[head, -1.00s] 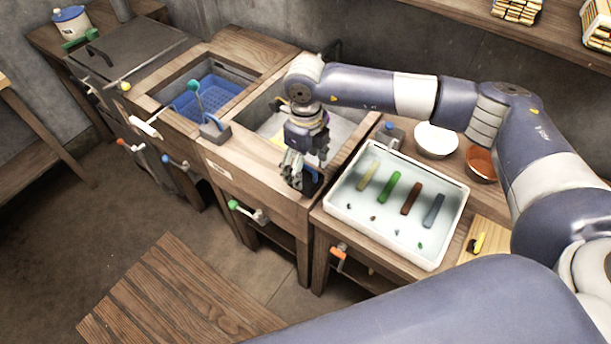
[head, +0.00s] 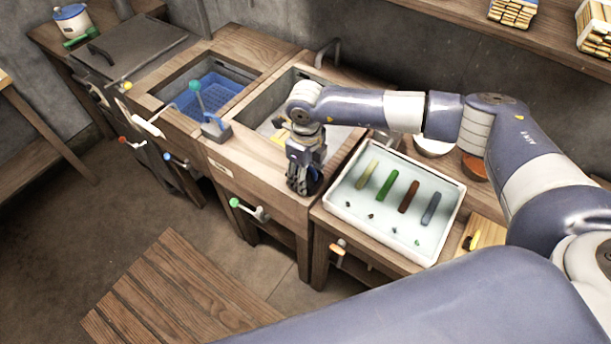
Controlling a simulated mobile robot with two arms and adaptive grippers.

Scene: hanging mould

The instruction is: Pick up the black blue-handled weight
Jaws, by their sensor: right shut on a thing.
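My right gripper (head: 302,187) points down at the front rim of the sink basin, in the middle of the head view. It is shut on the black blue-handled weight (head: 316,183). Only a small dark and blue part of the weight shows beside the fingers; the gripper hides the rest. I cannot tell whether the weight touches the wood under it. My left gripper is not in view.
Right of the gripper is a white tray (head: 334,208) with coloured bars. A sink basin (head: 262,108) lies behind the gripper. A blue basket (head: 212,95) and a teal-knobbed lever (head: 213,127) are to the left. A slatted wooden bench (head: 170,290) stands in front.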

